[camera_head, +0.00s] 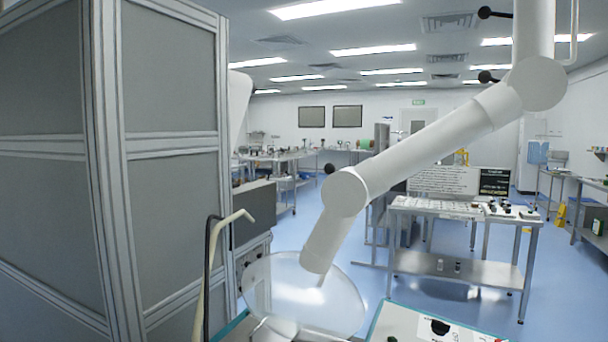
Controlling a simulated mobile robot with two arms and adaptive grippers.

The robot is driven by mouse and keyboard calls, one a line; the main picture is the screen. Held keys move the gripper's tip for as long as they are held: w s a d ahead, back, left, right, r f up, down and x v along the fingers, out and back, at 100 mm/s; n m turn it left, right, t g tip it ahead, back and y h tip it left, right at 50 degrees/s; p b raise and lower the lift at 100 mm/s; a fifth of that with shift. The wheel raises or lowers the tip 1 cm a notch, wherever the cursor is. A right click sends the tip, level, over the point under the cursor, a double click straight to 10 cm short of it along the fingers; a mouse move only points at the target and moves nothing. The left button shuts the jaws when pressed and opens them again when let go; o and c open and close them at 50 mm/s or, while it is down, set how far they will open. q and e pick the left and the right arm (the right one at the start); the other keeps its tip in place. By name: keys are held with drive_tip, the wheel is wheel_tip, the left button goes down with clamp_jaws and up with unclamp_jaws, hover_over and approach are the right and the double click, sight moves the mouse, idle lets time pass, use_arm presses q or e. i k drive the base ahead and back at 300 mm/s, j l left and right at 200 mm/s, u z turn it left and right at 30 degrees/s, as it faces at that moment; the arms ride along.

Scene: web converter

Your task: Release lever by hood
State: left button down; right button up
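A white jointed extraction arm (425,150) hangs from the ceiling and slants down to the left. At its lower end is a clear, dish-shaped hood (345,300). A small black lever knob (329,168) sticks out to the left at the joint nearest the hood. Two more black knobs show higher up: one beside the upper joint (487,77) and one near the ceiling (484,12). Neither of my grippers can be made out in this view.
A tall grey-panelled cabinet (170,170) fills the left. A curved beige rod (222,228) and a black one stand left of the hood. A steel table (460,262) with small items stands at right. A work surface (400,320) edges the bottom. Blue floor is open beyond.

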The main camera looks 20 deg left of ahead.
sight(329, 168)
drive_tip(key=j, duration=1.65)
drive_tip(key=k+j+z, duration=0.1)
drive_tip(key=j+z, duration=0.3)
drive_tip(key=j, duration=0.1)
